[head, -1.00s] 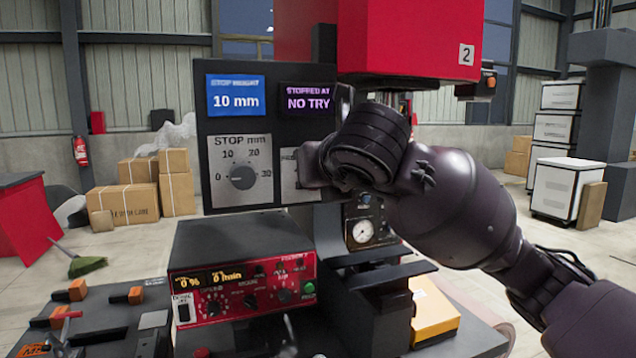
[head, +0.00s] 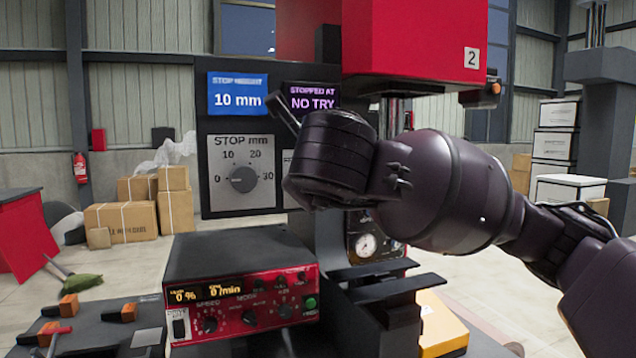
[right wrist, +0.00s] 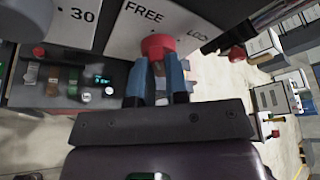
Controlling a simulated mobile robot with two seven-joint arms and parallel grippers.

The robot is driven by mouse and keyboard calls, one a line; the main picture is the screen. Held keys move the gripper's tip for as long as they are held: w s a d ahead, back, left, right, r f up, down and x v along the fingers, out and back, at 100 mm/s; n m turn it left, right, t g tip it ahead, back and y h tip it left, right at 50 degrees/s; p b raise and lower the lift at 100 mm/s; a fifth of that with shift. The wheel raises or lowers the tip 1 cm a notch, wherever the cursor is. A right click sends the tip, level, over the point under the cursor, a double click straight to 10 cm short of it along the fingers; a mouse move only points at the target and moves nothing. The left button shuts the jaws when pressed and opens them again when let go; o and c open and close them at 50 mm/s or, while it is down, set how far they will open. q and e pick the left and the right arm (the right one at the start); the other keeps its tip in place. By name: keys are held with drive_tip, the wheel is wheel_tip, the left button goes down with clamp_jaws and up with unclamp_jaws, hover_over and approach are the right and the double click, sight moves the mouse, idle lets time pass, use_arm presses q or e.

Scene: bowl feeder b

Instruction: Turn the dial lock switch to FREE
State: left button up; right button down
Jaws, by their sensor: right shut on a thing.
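The dial lock switch is a red knob (right wrist: 157,44) on a pale plate (right wrist: 129,36) printed FREE and LOCK, seen in the right wrist view. My right gripper (right wrist: 157,68) is shut on the red knob, with one blue finger on each side of it. Which label the knob points to cannot be told. In the head view my right wrist covers the switch, and only a sliver of its plate shows beside the stop dial. My left gripper is in neither view.
The stop dial (head: 242,179), marked 0 to 30, is left of the switch on the same black panel. A blue display (head: 237,93) reads 10 mm and a purple one (head: 312,97) reads NO TRY. A red control box (head: 243,305) stands below the panel.

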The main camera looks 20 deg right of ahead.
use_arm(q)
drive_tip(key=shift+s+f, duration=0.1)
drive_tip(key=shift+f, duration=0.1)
use_arm(e)
drive_tip(key=shift+f, duration=0.15)
idle(0.3)
drive_tip(key=c, duration=1.1)
unclamp_jaws()
drive_tip(key=shift+w+d, duration=0.1)
drive_tip(key=shift+c, duration=0.2)
drive_tip(key=shift+w+f, duration=0.1)
drive_tip(key=shift+w, duration=0.05)
use_arm(q)
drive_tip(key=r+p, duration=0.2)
drive_tip(key=p, duration=0.1)
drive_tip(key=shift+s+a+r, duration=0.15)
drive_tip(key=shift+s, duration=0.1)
use_arm(e)
drive_tip(key=shift+n, duration=0.3)
drive_tip(key=v, duration=1.1)
drive_tip(key=shift+w, duration=0.1)
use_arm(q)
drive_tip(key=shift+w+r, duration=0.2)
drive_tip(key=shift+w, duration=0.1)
